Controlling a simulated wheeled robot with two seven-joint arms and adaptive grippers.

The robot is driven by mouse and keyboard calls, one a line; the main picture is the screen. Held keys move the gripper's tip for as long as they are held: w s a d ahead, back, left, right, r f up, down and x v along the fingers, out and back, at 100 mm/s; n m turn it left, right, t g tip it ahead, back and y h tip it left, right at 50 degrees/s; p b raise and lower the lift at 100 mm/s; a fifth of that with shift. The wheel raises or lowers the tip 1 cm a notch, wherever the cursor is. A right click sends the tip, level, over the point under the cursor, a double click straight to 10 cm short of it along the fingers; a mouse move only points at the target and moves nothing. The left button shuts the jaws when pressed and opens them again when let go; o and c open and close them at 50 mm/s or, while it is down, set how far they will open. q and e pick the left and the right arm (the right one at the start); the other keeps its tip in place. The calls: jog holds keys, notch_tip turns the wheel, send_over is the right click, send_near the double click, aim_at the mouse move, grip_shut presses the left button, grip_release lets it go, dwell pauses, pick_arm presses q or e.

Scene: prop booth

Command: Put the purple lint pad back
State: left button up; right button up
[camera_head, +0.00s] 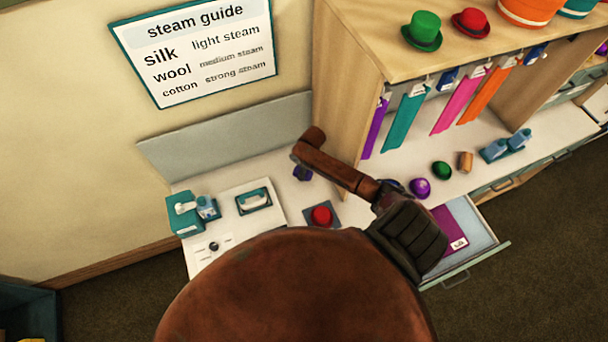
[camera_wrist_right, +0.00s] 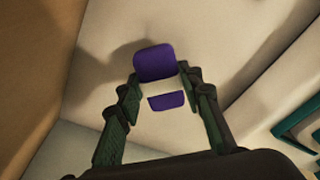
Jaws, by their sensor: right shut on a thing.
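My right gripper (camera_wrist_right: 160,82) is shut on the purple lint pad (camera_wrist_right: 155,62) in the right wrist view. The pad is a rounded purple block with a white band and a smaller purple part below it, between the two fingers. A white surface lies beyond it. In the head view a small dark purple patch (camera_head: 303,173) shows at the end of my right arm, over the white counter by the back panel; it looks like the held pad. The fingers are hidden there by the arm. My left gripper is not in view.
An open drawer (camera_head: 478,260) holds a purple labelled item (camera_head: 449,230). A teal tissue box (camera_head: 183,214), a teal-framed tray (camera_head: 254,201) and a red round thing on a dark pad (camera_head: 322,215) stand on the counter. A wooden shelf unit (camera_head: 345,70) rises at right with hanging ribbons.

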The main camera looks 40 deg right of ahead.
aim_at(307, 173)
jog(key=shift+w+f, duration=0.1)
jog(key=shift+f, duration=1.2)
jog(key=shift+f, duration=0.15)
jog(key=o, duration=1)
jog(key=r, duration=0.4)
jog(key=s+r, duration=0.1)
jog(key=r, duration=0.7)
jog(key=shift+s+d+r, duration=0.15)
jog(key=shift+s+d, duration=0.05)
jog(key=shift+d, duration=0.1)
